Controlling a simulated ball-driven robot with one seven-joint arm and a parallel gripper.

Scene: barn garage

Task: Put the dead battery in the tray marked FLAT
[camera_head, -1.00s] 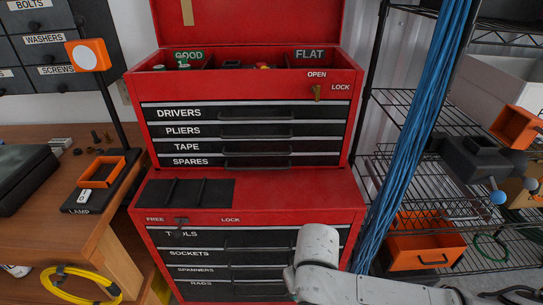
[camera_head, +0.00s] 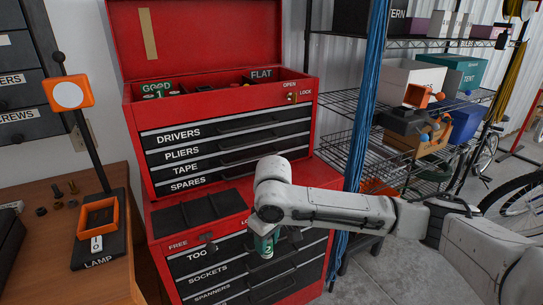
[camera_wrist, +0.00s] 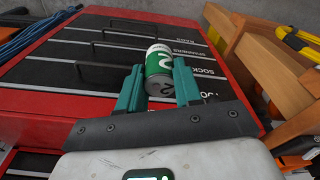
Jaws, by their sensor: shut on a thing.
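My gripper (camera_wrist: 159,85) is shut on a green and white battery (camera_wrist: 158,68) marked 2. In the head view this battery (camera_head: 265,245) hangs below my wrist, in front of the lower drawers. The frames do not show whether it is dead. The open top of the red tool chest has a compartment marked FLAT (camera_head: 262,74) at the right and one marked GOOD (camera_head: 157,87) at the left. Something green marked 1 shows at GOOD. The inside of FLAT is mostly hidden by the chest's front wall.
The lamp (camera_head: 69,95), with an orange cradle (camera_head: 97,217) at its base, stands on the wooden bench at the left. Blue cables (camera_head: 366,100) hang right of the chest, before a wire shelf (camera_head: 345,103). The raised red lid (camera_head: 210,38) stands behind the compartments.

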